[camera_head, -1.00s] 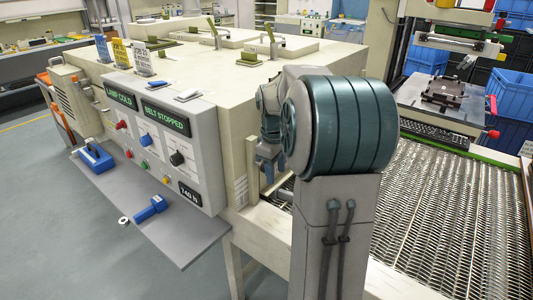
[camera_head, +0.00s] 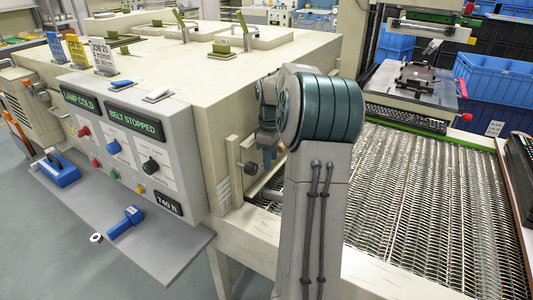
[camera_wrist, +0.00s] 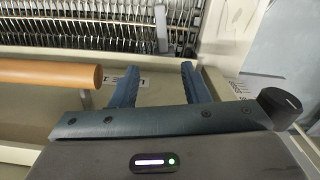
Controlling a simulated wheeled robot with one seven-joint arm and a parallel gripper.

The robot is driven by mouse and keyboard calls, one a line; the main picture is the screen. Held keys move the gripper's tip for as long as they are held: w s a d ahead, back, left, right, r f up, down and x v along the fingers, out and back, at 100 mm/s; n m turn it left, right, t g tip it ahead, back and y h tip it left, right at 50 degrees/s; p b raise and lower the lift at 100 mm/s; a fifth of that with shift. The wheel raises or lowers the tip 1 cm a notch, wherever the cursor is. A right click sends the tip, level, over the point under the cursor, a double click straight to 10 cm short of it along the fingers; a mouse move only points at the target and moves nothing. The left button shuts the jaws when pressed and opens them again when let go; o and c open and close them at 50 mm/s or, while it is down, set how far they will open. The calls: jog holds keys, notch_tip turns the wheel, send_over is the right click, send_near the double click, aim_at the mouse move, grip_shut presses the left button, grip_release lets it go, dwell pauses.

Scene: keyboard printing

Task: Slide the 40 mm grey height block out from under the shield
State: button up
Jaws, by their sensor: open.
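My gripper (camera_wrist: 158,85) is open in the wrist view, with two blue fingers apart. A pale strip with a small printed label, only partly readable, shows between and below the fingers; nothing is clearly held. A narrow grey upright piece (camera_wrist: 161,28) stands beyond the fingers against the mesh; I cannot tell whether it is the 40 mm height block. I cannot clearly pick out the shield. In the head view my gripper (camera_head: 267,158) is at the tunnel's belt-side opening, partly hidden by my own arm.
An orange rod (camera_wrist: 50,73) reaches in close left of the fingers, and a black knob (camera_wrist: 280,105) is close right. The metal mesh belt (camera_head: 420,200) is mostly bare. A control panel (camera_head: 120,145) and grey shelf (camera_head: 150,245) are at left. A dark tray (camera_head: 518,180) is at right.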

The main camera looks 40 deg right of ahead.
aim_at(268, 190)
jog(key=f, duration=0.8)
jog(key=f+b, duration=0.1)
jog(key=f, duration=0.4)
jog(key=shift+w+a, duration=0.1)
jog(key=shift+a, duration=0.2)
grip_shut()
jog(key=c, duration=0.8)
grip_release()
grip_shut()
jog(key=shift+s+d+r+p, duration=0.1)
jog(key=shift+s+d+p, duration=0.4)
jog(key=shift+s, duration=1.05)
jog(key=shift+s+d+p, duration=0.15)
jog(key=shift+s+d, duration=0.6)
jog(key=shift+s, duration=0.8)
jog(key=shift+s+d+r+p, duration=0.1)
jog(key=shift+s+d+p, duration=0.4)
jog(key=shift+s, duration=1.05)
notch_tip(268, 190, up, 9)
jog(key=p, duration=0.7)
jog(key=shift+d, duration=0.15)
